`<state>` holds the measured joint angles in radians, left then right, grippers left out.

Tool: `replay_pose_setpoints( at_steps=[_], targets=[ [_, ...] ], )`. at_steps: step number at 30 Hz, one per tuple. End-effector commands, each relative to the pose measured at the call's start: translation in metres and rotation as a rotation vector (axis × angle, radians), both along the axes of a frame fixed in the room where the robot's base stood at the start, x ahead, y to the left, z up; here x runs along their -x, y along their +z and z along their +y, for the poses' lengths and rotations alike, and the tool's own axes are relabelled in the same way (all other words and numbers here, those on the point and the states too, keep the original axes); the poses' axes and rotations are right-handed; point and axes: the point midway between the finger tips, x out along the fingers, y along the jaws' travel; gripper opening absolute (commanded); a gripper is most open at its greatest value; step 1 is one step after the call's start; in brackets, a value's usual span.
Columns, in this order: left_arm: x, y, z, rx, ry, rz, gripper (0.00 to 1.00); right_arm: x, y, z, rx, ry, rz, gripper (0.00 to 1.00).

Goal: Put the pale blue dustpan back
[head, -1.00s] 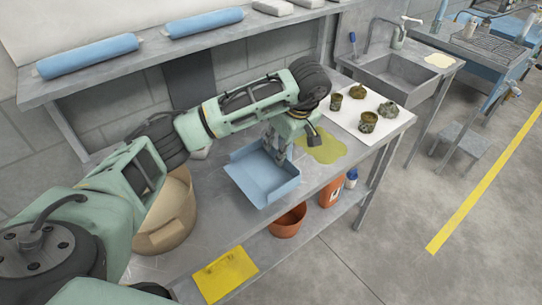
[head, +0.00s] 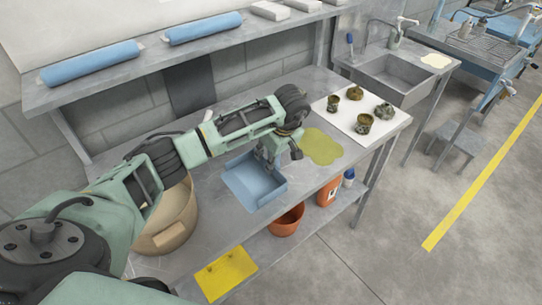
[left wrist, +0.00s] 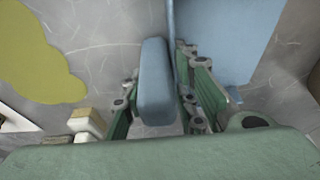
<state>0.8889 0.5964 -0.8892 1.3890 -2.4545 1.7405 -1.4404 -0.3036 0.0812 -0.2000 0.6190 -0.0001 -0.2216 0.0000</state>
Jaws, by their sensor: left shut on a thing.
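The pale blue dustpan (head: 250,186) is over the grey steel bench, left of the yellow-green puddle. In the head view its open pan points toward the lower left. My left gripper (head: 269,160) is at its back right end, pointing down. In the left wrist view, the dustpan's thick blue handle (left wrist: 155,85) stands between the two green fingers, and part of the flat pan (left wrist: 225,40) shows at the upper right. The left gripper is shut on the dustpan. I cannot tell whether the pan touches the bench. My right gripper is not in view.
The yellow-green puddle (head: 322,147) lies right of the dustpan. A white sheet (head: 345,122) with several dirty metal parts is farther right. A tan bin (head: 165,235) stands at the left. An orange bowl (head: 286,220) and a yellow sheet (head: 226,273) are lower. A shelf (head: 100,85) with blue rolls runs behind.

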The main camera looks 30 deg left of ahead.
Motion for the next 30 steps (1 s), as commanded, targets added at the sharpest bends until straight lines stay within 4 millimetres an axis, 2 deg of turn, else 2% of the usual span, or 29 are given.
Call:
replay_pose_setpoints(
  at_steps=[1,7,19,23,30],
  targets=[
    [0.000,-0.001,0.000,-0.001,0.000,0.000,0.29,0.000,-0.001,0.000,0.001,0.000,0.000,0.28],
    [0.000,-0.001,0.000,0.000,0.000,0.000,0.46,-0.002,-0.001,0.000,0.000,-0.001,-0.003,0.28],
    [0.000,0.005,-0.001,0.001,-0.001,-0.002,0.46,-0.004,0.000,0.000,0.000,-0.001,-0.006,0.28],
    [0.001,0.023,-0.006,0.000,-0.004,-0.006,0.46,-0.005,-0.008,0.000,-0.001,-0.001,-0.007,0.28],
    [0.007,0.073,-0.020,-0.002,-0.002,-0.006,0.46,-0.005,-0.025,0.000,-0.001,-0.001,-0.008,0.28]
  ],
)
